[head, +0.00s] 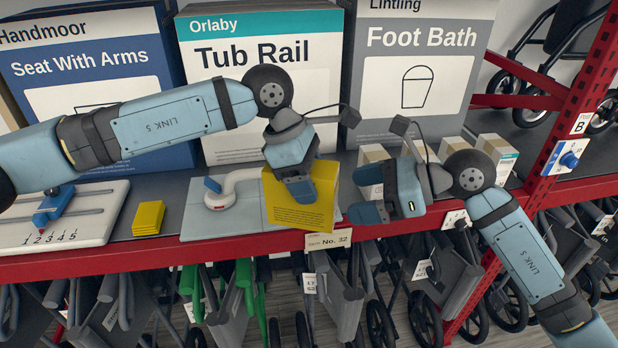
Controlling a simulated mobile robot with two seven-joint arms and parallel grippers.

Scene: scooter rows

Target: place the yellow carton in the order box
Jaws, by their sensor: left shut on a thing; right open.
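The yellow carton (292,214), with small printed text on its front, is in my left gripper (298,186). The gripper comes down on it from above and is shut on it, covering part of its upper middle. The carton is tilted, near the front edge of the shelf, in front of a grey plate. I cannot tell whether it touches the plate. My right gripper (376,203) is open and empty, to the right of the carton. I cannot make out an order box in the head view.
A white-and-blue device stands on the grey plate (200,229). A yellow pad (149,217) and a white slider board (100,213) lie left. Small white-fronted cartons (497,150) stand right. Large boxes line the back. A red shelf edge (190,260) runs in front, with folded scooters below.

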